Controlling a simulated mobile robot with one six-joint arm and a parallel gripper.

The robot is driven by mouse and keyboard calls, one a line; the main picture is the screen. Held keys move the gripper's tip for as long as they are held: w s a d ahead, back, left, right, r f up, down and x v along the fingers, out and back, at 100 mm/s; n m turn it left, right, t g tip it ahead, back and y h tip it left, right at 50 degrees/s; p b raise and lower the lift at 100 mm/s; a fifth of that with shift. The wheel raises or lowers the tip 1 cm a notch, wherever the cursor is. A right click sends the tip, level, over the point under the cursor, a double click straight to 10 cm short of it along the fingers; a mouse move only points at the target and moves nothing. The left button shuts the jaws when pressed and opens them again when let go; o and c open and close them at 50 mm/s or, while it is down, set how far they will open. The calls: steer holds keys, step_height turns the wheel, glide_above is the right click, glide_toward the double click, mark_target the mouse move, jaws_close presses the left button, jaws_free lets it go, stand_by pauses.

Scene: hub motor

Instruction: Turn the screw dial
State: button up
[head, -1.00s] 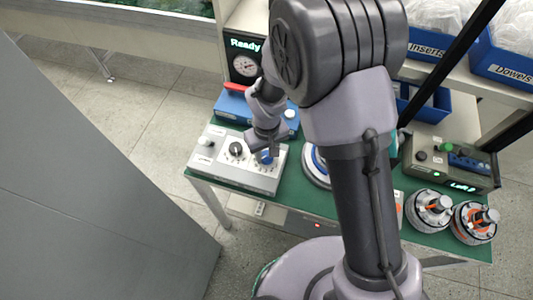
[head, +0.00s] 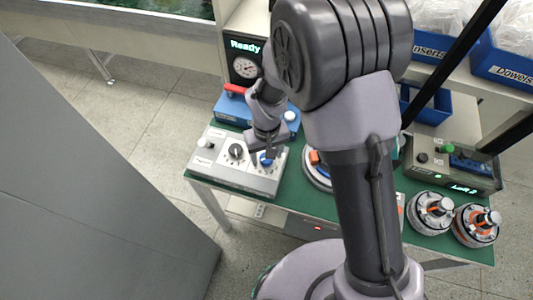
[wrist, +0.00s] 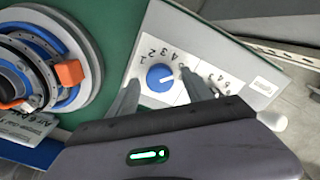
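A control box (head: 215,170) with a pale grey panel stands on the green-topped table. It carries a blue dial (head: 266,159) and a black dial (head: 236,150). In the wrist view, the blue dial (wrist: 160,78) has a white mark pointing right, with numbers printed around it. My gripper (wrist: 160,86) is open, with one finger on each side of the blue dial. A gap shows between the dial and each finger, and nothing is held. The black dial is mostly hidden by the right finger in the wrist view. In the head view my gripper (head: 270,150) is over the blue dial, partly hidden.
A round motor part with an orange clip (wrist: 68,73) is left of the box in the wrist view. A blue device (head: 232,108) and a gauge (head: 245,67) under a "Ready" display stand behind. Two motor hubs (head: 430,212) are at the right.

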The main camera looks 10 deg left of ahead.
step_height(320, 180, up, 17)
steer(key=p, duration=0.4)
steer(key=shift+r, duration=0.2)
stand_by(1.0)
